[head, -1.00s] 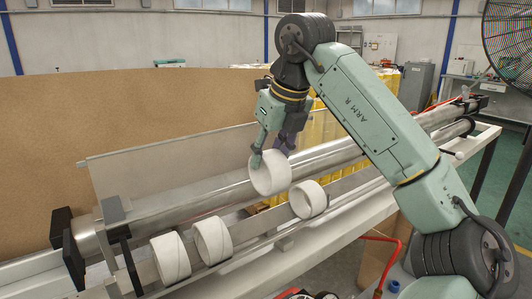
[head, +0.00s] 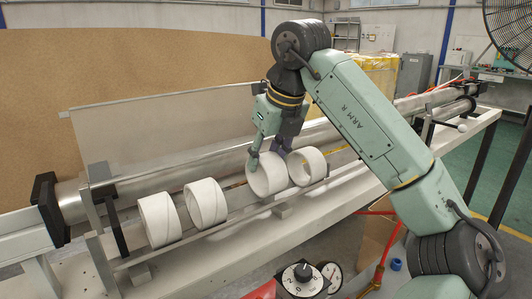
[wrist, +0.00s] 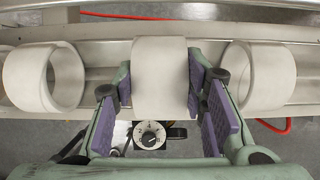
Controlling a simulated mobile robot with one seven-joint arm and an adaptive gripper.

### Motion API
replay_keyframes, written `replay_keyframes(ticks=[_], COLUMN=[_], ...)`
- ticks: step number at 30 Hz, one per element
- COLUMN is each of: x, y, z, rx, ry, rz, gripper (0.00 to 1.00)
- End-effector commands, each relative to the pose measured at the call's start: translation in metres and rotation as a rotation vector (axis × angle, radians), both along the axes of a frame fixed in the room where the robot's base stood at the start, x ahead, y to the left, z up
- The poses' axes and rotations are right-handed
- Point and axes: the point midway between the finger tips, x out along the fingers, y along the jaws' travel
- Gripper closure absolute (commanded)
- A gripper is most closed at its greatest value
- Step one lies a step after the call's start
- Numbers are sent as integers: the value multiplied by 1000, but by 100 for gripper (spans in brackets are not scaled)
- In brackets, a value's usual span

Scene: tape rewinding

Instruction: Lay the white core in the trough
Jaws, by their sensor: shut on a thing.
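The white core (head: 265,174) is a short hollow cylinder between the fingers of my gripper (head: 268,150). In the wrist view the core (wrist: 159,78) sits between the purple finger pads of my gripper (wrist: 160,98), which is shut on it. The core is at the trough (head: 238,208), in the gap between other white cores. Whether its underside touches the trough is hard to tell. One white core (head: 307,166) stands close on its right in the head view. Two more, a nearer core (head: 159,219) and another core (head: 206,202), lie to its left in the trough.
A long metal roller (head: 150,180) and a clear sheet (head: 150,137) run behind the trough. Black end brackets (head: 48,208) stand at the left. A dial box (head: 301,280) and red hoses lie below the front edge. The wrist view shows cores close on both sides.

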Motion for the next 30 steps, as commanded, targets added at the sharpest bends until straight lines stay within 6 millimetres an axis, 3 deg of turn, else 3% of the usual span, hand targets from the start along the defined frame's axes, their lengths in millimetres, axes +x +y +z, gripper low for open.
replay_keyframes(ticks=[12, 13, 21, 24, 30], x=[0, 0, 0, 0, 0], y=[0, 0, 0, 0, 0], z=[-9, -9, -9, -9, -9], rx=[0, 0, 0, 0, -1], ry=[0, 0, 0, 0, 1], rz=[1, 1, 1, 1, 1], gripper=[77, 61, 43, 38, 38])
